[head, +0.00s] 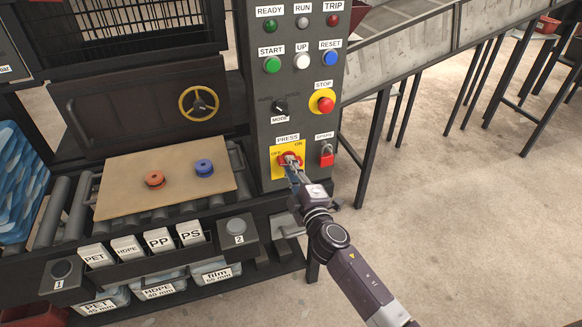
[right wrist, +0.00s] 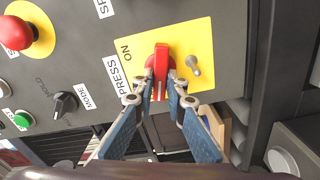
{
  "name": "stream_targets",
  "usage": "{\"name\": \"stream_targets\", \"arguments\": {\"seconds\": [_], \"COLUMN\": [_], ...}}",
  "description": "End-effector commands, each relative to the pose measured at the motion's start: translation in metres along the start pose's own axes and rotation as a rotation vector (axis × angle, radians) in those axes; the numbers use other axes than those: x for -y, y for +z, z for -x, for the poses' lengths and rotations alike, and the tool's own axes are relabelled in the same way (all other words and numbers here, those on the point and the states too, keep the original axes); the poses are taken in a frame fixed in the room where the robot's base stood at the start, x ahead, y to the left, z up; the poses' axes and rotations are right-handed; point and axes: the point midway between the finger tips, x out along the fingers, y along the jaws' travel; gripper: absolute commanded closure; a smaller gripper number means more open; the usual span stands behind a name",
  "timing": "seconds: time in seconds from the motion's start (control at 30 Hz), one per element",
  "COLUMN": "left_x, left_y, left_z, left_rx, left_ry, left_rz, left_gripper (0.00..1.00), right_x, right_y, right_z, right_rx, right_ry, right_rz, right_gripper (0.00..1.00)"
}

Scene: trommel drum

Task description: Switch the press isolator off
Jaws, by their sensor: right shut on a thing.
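The press isolator's red handle (head: 290,158) sits on a yellow plate (head: 278,172) low on the grey control panel, under the PRESS label. ON is printed above the handle and OFF at its left. My right gripper (head: 291,170) is at the handle. In the right wrist view, the fingers of my right gripper (right wrist: 160,90) are shut on the red handle (right wrist: 160,62), one on each side. The handle looks roughly level across the panel, lined up with the OFF side rather than ON, but the fingers partly cover it. My left gripper is not in view.
A red SPARE padlock (head: 326,155) hangs close at the right. The red STOP button (head: 325,104) and black MODE knob (head: 280,107) are above. A board (head: 120,195) with two discs lies at the left. Open floor is at the right.

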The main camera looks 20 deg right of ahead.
Motion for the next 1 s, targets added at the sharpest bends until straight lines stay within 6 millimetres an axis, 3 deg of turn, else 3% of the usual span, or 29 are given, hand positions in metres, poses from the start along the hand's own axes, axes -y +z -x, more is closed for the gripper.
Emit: {"name": "stream_targets", "arguments": {"seconds": [0.4, 1.0], "left_x": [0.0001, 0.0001], "left_y": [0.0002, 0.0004], "left_z": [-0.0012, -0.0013], "left_rx": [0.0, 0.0], "left_ry": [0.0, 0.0], "left_rz": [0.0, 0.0], "left_gripper": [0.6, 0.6], "right_x": [0.0026, 0.0036], "right_y": [0.0003, 0.0002], "right_z": [0.0002, 0.0004], "right_rx": [0.0, -0.001], "right_ry": [-0.001, -0.002], "right_rz": [0.245, 0.304], "right_gripper": [1.0, 1.0]}}
